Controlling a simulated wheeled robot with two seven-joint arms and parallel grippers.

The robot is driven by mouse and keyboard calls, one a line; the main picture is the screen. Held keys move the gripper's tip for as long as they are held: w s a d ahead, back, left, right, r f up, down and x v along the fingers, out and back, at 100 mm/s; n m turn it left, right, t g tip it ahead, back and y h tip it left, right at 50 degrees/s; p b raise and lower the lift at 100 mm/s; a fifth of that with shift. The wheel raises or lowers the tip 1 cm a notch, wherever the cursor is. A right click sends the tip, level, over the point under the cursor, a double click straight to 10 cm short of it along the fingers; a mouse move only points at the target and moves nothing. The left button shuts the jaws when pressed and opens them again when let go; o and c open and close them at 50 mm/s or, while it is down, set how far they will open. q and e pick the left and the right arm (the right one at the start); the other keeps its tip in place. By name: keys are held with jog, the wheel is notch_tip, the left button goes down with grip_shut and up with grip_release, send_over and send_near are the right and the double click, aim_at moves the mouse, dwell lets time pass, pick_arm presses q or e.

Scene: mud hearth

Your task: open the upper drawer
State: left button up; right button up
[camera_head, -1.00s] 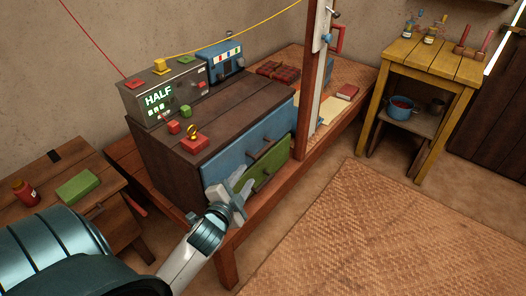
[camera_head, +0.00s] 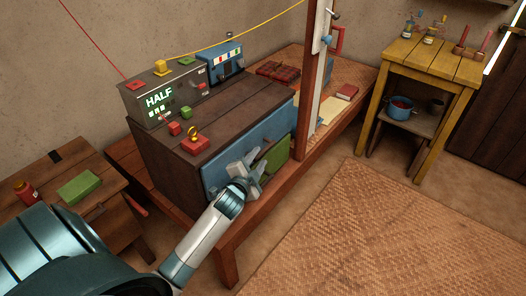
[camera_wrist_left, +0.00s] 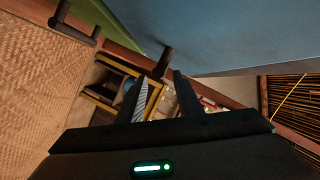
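The dark wooden chest (camera_head: 226,112) has a blue upper drawer front (camera_head: 272,128) above a green lower drawer front (camera_head: 278,154). The blue front looks closed. My left gripper (camera_head: 257,163) is in front of the drawer fronts and covers part of them. In the left wrist view, its two fingers (camera_wrist_left: 162,90) are apart with nothing between them. The dark upper drawer handle (camera_wrist_left: 164,62) stands out from the blue front (camera_wrist_left: 210,35), just beyond the fingertips. Another dark handle (camera_wrist_left: 75,27) shows beside the green front (camera_wrist_left: 95,15). My right gripper is not in view.
A wooden post (camera_head: 308,80) rises at the chest's right end. A box reading "HALF" (camera_head: 160,98) and small coloured blocks sit on the chest. A low table (camera_head: 110,205) stands left. The woven mat (camera_head: 350,230) in front is clear.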

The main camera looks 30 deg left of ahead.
aim_at(261, 155)
pick_arm(q)
jog(key=x, duration=0.4)
jog(key=shift+w+a+f, duration=0.1)
jog(key=shift+w, duration=0.55)
jog(key=c, duration=0.7)
grip_shut()
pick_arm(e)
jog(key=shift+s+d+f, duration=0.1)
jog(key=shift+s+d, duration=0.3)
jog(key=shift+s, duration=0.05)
